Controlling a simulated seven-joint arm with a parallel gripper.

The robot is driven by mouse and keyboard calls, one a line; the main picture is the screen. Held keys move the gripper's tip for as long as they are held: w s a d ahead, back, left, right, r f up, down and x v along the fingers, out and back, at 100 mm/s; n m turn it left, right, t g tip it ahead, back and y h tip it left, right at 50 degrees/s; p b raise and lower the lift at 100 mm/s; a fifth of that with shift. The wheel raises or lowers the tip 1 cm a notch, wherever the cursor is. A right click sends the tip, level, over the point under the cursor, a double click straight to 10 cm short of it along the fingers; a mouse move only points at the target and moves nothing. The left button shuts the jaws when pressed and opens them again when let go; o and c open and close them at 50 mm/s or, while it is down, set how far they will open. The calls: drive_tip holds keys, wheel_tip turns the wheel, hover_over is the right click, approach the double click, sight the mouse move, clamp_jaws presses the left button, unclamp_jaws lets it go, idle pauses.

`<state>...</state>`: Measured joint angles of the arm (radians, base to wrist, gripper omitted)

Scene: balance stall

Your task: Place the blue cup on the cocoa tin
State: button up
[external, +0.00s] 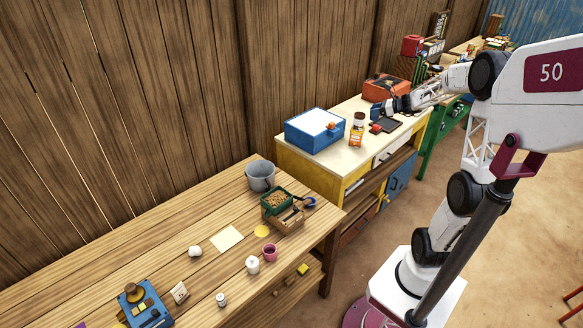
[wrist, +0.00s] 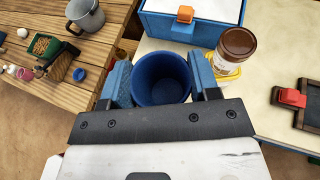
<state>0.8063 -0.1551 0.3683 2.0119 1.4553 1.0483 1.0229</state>
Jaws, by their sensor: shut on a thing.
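My gripper (wrist: 161,76) is shut on the blue cup (wrist: 162,88), with one blue finger pad on each side of it. I look down into its open, empty-looking top in the wrist view. In the external view my gripper (external: 385,107) and the blue cup (external: 376,109) are small, above the cream-topped counter. A brown-lidded container with an orange and white label, seemingly the cocoa tin (external: 357,131), stands on the counter left of my gripper. In the wrist view this container (wrist: 238,45) is just beyond my right finger, apart from the cup.
A blue box with a white top (external: 315,130) and orange latch stands left of the container. A dark tray with a red item (external: 376,128) lies to its right, and an orange-red box (external: 386,87) stands behind. A wooden bench (external: 120,255) holds a grey pot (external: 261,178) and small items.

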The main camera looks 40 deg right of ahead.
hover_over(360, 114)
drive_tip(key=shift+f, duration=0.75)
idle(0.4)
drive_tip(key=shift+f, duration=0.1)
drive_tip(key=shift+f, duration=1.65)
drive_tip(key=shift+f, duration=0.15)
drive_tip(key=o, duration=0.9)
